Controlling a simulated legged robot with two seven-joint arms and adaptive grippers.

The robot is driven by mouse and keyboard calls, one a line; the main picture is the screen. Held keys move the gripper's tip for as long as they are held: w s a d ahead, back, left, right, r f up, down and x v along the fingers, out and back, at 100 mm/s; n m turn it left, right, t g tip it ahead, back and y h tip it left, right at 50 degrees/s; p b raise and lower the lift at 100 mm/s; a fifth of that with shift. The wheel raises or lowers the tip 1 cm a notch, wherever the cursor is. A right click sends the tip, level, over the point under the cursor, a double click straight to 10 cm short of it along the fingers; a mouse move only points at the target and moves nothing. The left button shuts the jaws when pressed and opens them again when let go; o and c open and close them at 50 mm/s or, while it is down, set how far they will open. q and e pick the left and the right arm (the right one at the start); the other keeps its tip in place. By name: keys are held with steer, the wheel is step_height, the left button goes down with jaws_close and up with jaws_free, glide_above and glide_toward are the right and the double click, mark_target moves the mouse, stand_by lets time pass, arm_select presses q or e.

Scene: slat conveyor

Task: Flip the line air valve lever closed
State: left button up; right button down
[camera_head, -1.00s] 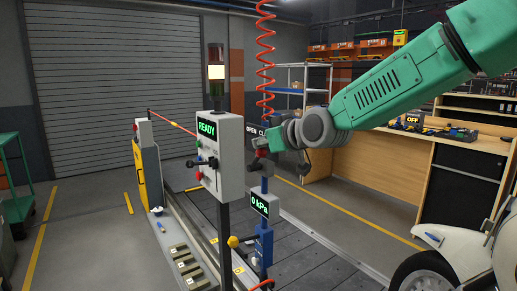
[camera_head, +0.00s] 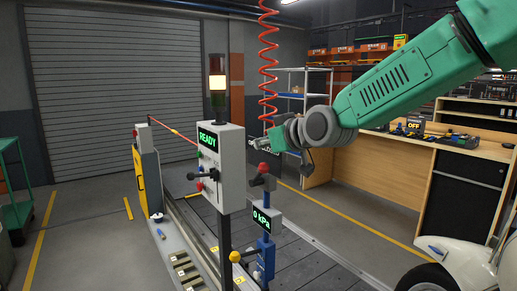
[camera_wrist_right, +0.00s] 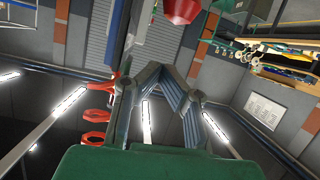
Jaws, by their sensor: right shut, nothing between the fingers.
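The air valve stands on a blue post with a gauge (camera_head: 264,220) reading 0 kPa. Its red-ended lever (camera_head: 263,168) sits at the top of the post, above the gauge, over a dark grey body. My right gripper (camera_head: 256,143) is shut and empty, just above the red lever end and apart from it in the picture. It covers most of the sign behind it, so I cannot read the lever's position there. In the right wrist view the closed fingers (camera_wrist_right: 152,72) show, with a red piece (camera_wrist_right: 182,8) beyond them at the top edge. My left gripper is out of view.
A grey control box (camera_head: 222,165) reading READY, with a black handle, stands left of the valve under a signal light (camera_head: 217,83). A red coiled hose (camera_head: 268,60) hangs behind my right gripper. A wooden workbench (camera_head: 395,165) stands right. Slats run below.

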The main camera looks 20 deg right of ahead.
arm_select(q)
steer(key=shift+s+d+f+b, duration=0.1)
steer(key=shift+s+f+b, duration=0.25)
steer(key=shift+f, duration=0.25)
arm_select(e)
steer(key=v, duration=0.8)
steer(key=shift+s+f, duration=0.25)
steer(key=shift+f, duration=0.1)
steer(key=shift+s+a, duration=0.1)
